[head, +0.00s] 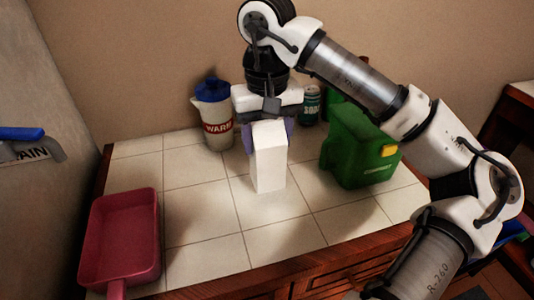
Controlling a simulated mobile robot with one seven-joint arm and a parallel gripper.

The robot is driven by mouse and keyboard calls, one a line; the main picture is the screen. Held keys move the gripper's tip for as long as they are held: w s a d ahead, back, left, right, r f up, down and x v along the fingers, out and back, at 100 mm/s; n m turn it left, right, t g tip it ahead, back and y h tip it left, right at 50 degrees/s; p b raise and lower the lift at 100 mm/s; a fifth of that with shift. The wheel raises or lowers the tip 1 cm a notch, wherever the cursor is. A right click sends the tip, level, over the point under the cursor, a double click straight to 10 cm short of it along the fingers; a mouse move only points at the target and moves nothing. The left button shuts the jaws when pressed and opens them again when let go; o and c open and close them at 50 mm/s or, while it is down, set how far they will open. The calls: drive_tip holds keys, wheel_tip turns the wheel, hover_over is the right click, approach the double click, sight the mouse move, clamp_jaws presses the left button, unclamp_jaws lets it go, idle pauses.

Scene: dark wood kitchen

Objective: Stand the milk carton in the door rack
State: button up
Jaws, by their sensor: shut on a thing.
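A plain white carton (268,164), which looks like the milk carton, stands upright at the middle of the tiled counter. My gripper (268,138) points straight down over it and is shut on its upper part, with a purple finger on each side. Whether the carton's base touches the tiles or hangs just above them I cannot tell. No door rack can be made out in this view.
A jug (214,115) with a blue lid and a can (310,105) stand behind. A green container (358,148) stands close on the right. A red pan (121,240) lies at the front left. The front middle tiles are clear.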

sight(267, 156)
drive_tip(key=shift+f, duration=2.2)
drive_tip(key=shift+f, duration=0.15)
drive_tip(key=o, duration=1.4)
drive_tip(key=shift+c, duration=0.2)
